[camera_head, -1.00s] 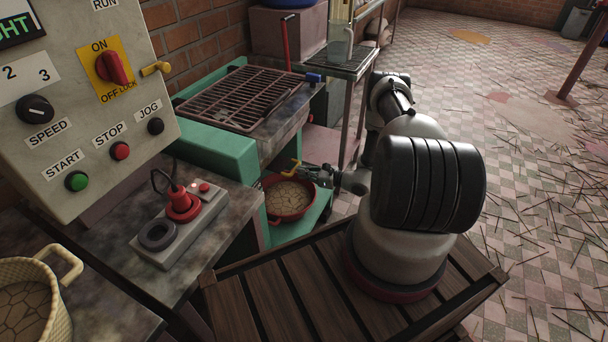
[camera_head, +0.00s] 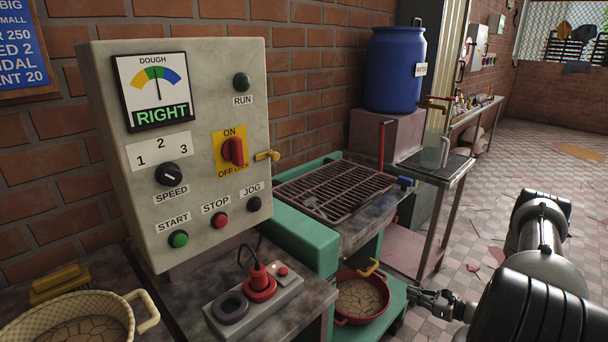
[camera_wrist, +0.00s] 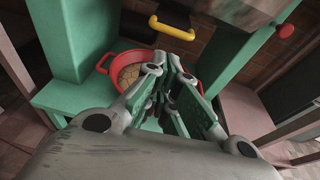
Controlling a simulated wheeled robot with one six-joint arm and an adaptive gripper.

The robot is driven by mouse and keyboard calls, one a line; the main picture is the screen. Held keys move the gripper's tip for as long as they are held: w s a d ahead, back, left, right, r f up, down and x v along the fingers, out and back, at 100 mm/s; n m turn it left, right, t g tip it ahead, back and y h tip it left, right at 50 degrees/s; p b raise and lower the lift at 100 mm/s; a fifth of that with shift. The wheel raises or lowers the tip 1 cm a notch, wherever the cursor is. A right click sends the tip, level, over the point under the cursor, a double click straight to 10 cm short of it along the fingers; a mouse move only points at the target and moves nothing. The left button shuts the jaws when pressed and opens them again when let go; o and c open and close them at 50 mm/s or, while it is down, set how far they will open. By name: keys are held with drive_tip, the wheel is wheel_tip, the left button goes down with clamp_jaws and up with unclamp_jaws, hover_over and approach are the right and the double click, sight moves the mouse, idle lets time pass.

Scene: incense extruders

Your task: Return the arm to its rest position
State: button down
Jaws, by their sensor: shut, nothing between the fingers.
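My arm stands at the right of the head view, with its dark-capped joints close to the camera. My gripper (camera_head: 440,301) is shut and empty, low beside the red basin (camera_head: 362,298) on the green machine's lower shelf. In the wrist view my gripper (camera_wrist: 174,98) points toward the same red basin (camera_wrist: 124,70), with its fingers together in front of the basin's right side. The basin holds a tan, cracked-looking mass. I cannot tell whether the fingers touch the rim.
The green machine (camera_head: 300,236) carries a dark grate (camera_head: 335,188). A yellow handle (camera_wrist: 172,28) hangs above the basin. A metal stand (camera_head: 440,172) is behind the gripper. Open tiled floor lies at right.

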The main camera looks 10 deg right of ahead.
drive_tip(key=s+a+r+n+g+y, duration=0.1)
drive_tip(key=s+a+r+n+g, duration=0.1)
drive_tip(key=s+r+n+g, duration=0.3)
drive_tip(key=s+a+r+n+g+y, duration=0.1)
drive_tip(key=s+a+g+y, duration=0.15)
drive_tip(key=s, duration=0.45)
drive_tip(key=s+r+n+g+h, duration=0.25)
drive_tip(key=r+n, duration=0.25)
drive_tip(key=r, duration=0.5)
drive_tip(key=s+d+r+n+g+h, duration=0.1)
drive_tip(key=s+r+n+g+h, duration=0.2)
drive_tip(key=r, duration=0.7)
drive_tip(key=s+r+n+g+h, duration=0.2)
drive_tip(key=s+r+n+h, duration=0.15)
drive_tip(key=r+n, duration=0.45)
drive_tip(key=s+a+r+n+t+h, duration=0.1)
drive_tip(key=a+r+n+t, duration=0.1)
drive_tip(key=r, duration=0.5)
drive_tip(key=s+a+r+n+t+h, duration=0.1)
drive_tip(key=s+a+r+t+h, duration=0.1)
drive_tip(key=r, duration=0.5)
drive_tip(key=s+a+r+n+t+h, duration=0.1)
drive_tip(key=s+a+r+n+t, duration=0.1)
drive_tip(key=r, duration=0.5)
drive_tip(key=shift+a+n+t+h, duration=0.25)
drive_tip(key=shift+n+t+h, duration=0.1)
drive_tip(key=shift+t, duration=0.55)
drive_tip(key=shift+s+r, duration=0.1)
